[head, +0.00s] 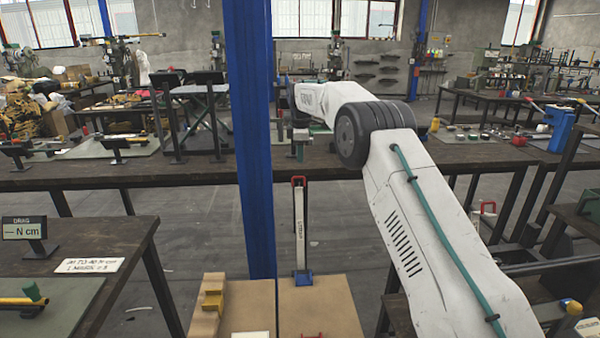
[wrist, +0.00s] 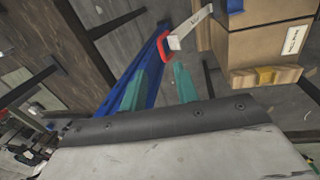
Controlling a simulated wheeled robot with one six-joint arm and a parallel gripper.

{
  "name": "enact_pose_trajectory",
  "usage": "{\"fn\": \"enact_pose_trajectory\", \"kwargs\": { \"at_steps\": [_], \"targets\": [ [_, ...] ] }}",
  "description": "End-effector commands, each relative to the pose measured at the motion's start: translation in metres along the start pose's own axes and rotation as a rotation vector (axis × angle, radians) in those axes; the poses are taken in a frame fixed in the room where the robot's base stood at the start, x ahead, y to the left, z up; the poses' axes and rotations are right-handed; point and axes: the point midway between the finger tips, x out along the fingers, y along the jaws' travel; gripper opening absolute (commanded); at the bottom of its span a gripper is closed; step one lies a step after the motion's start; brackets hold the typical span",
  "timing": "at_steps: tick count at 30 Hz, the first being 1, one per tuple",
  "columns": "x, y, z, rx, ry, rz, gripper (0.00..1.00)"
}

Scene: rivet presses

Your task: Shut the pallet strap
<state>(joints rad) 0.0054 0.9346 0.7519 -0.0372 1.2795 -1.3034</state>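The pallet strap appears as a white bar (head: 300,230) standing upright from a blue base (head: 302,278) at a cardboard box. It has a red loop handle (head: 299,181) at its top and dark lettering along it. In the wrist view the white bar (wrist: 190,30) runs from its blue base (wrist: 235,6) to the red handle (wrist: 165,46). My gripper (wrist: 160,84) shows there as two teal fingers, apart and with nothing seen between them. The red handle lies just beyond the fingertips; I cannot tell the exact gap.
A blue post (head: 252,150) stands close behind the box (head: 315,308), left of the strap. A wooden block with a yellow piece (head: 212,300) sits at the box's left. A long workbench (head: 210,170) crosses behind, and another table (head: 100,260) stands at left.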

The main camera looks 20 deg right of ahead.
Motion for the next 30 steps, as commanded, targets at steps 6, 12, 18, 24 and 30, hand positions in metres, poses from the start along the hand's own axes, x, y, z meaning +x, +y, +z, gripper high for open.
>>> {"fn": "enact_pose_trajectory", "kwargs": {
  "at_steps": [6,12,18,24,30],
  "targets": [
    [0.015,-0.002,0.0,-0.056,-0.002,-0.009,0.31],
    [0.048,-0.003,0.001,-0.054,-0.002,-0.009,0.31],
    [0.073,-0.003,0.001,-0.052,-0.002,-0.008,0.31],
    [0.081,-0.003,0.001,-0.052,-0.002,-0.006,0.31],
    [0.081,-0.003,0.001,-0.052,-0.001,-0.006,0.28]
  ]
}}
